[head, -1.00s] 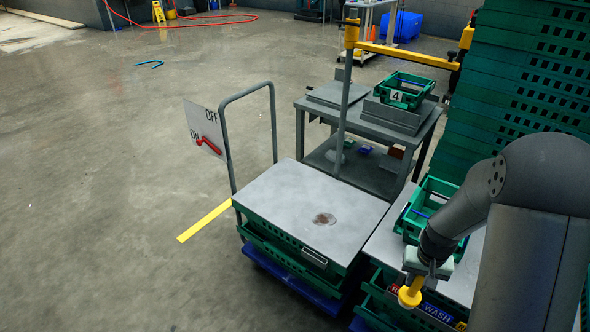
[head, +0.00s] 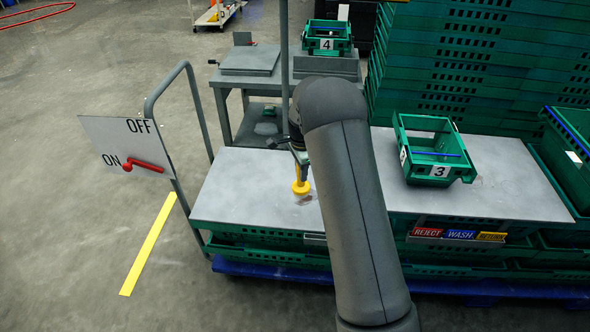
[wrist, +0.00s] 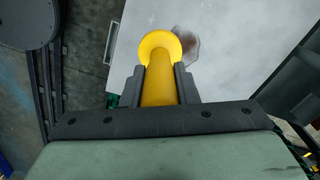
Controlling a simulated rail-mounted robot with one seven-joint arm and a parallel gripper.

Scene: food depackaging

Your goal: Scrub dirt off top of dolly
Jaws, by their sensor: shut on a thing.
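The dolly's grey flat top (head: 240,190) lies left of my arm in the head view; its surface also shows in the wrist view (wrist: 230,70). A brownish dirt patch (wrist: 186,45) is on that top, beside the round end of the yellow scrubber (wrist: 158,85). In the head view the dirt (head: 304,200) is partly hidden by the scrubber (head: 300,186). My gripper (wrist: 160,88) is shut on the scrubber's yellow handle and holds it over the dolly top, head downward. I cannot tell whether the scrubber touches the surface.
A green crate marked 3 (head: 432,150) stands on the grey top to the right. Crate 4 (head: 326,38) sits on the rear table. Tall green crate stacks (head: 440,80) rise behind. An ON/OFF sign (head: 125,142) is at the dolly's left handle.

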